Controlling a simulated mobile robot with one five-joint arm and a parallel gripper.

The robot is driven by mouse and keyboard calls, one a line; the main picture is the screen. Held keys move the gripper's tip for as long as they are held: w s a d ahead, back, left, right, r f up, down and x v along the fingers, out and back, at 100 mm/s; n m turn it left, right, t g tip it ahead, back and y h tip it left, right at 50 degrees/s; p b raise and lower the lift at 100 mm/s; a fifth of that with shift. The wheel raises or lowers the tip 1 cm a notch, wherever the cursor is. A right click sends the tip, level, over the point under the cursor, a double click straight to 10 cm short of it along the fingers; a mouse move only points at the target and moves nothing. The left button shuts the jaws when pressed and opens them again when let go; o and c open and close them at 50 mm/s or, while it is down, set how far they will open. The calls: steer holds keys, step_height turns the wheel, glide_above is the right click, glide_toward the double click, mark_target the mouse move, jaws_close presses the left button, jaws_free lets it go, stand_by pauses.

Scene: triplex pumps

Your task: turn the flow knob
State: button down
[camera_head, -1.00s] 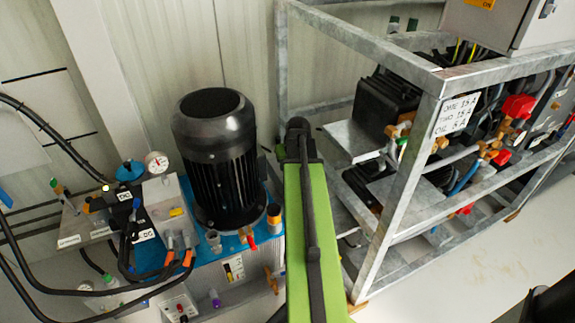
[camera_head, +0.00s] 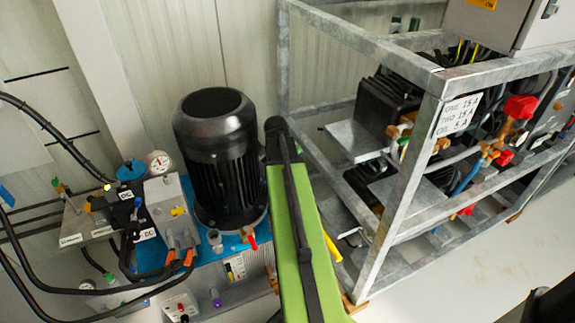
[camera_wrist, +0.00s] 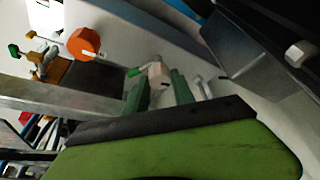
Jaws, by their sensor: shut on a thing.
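In the wrist view, my gripper (camera_wrist: 158,92) has its green fingers on either side of a small pale knob-like piece (camera_wrist: 157,75) with a dark mark. It is shut on this piece. I cannot tell for certain that the piece is the flow knob; no label on it can be read.
A black motor (camera_head: 215,150) on a blue-topped pump unit stands left of my arm, with a gauge (camera_head: 158,162) and black hoses. A galvanized frame (camera_head: 402,180) with red valve knobs (camera_head: 520,107) is at the right. Pale floor (camera_head: 470,265) is free at lower right.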

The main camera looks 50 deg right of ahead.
steer(key=shift+w+a, duration=0.2)
steer(key=shift+a, duration=0.05)
stand_by(0.3)
steer(key=c, duration=1.1)
jaws_free()
steer(key=shift+o, duration=0.2)
steer(key=shift+d, duration=0.1)
steer(key=p+v, duration=1.1)
steer(key=v, duration=0.1)
